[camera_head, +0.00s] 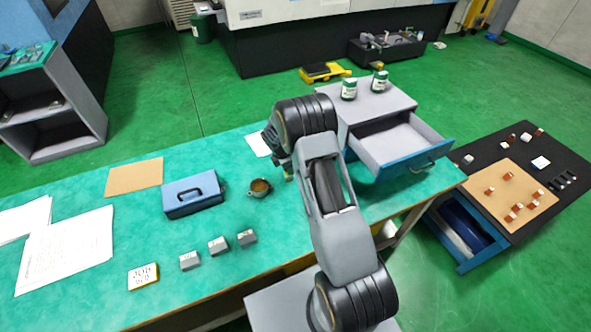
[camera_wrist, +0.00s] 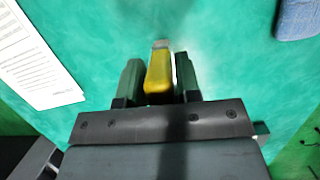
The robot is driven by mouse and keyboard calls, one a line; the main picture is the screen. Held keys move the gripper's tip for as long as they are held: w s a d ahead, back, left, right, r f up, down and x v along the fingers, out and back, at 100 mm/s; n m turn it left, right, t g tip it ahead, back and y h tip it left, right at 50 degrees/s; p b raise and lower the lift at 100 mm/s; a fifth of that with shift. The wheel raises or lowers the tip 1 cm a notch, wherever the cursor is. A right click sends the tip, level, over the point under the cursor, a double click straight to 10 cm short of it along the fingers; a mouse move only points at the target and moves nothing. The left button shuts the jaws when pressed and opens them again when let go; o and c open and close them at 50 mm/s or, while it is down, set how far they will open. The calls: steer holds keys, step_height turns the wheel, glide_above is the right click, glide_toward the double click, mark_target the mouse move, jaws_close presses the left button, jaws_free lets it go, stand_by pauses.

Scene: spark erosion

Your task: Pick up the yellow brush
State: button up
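The yellow brush (camera_wrist: 159,73) shows in the wrist view, with a yellow body and a pale grey end pointing away from my gripper. My gripper (camera_wrist: 160,78) has one dark green finger on each side of it. The fingers lie very close to the brush, and I cannot tell whether they press on it. In the head view my gripper (camera_head: 287,172) points down over the green table (camera_head: 105,285), left of the drawer unit. The brush is not clear there, as my arm covers much of that spot.
Small grey blocks (camera_head: 218,246) and paper sheets (camera_head: 66,252) lie further left.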

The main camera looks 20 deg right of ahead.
jaws_close()
steer(key=shift+r+b, duration=0.3)
steer(key=shift+r, duration=0.2)
steer(key=r, duration=0.1)
steer(key=r+b, duration=0.1)
steer(key=shift+s+r, duration=0.2)
steer(key=shift+r, duration=0.1)
steer(key=s+a+r+b, duration=0.1)
steer(key=s+r+b, duration=0.1)
steer(key=s+r, duration=0.7)
steer(key=s, duration=0.4)
steer(key=shift+s+a+r, duration=0.15)
steer(key=shift+s+r, duration=0.05)
steer(key=shift+s, duration=0.1)
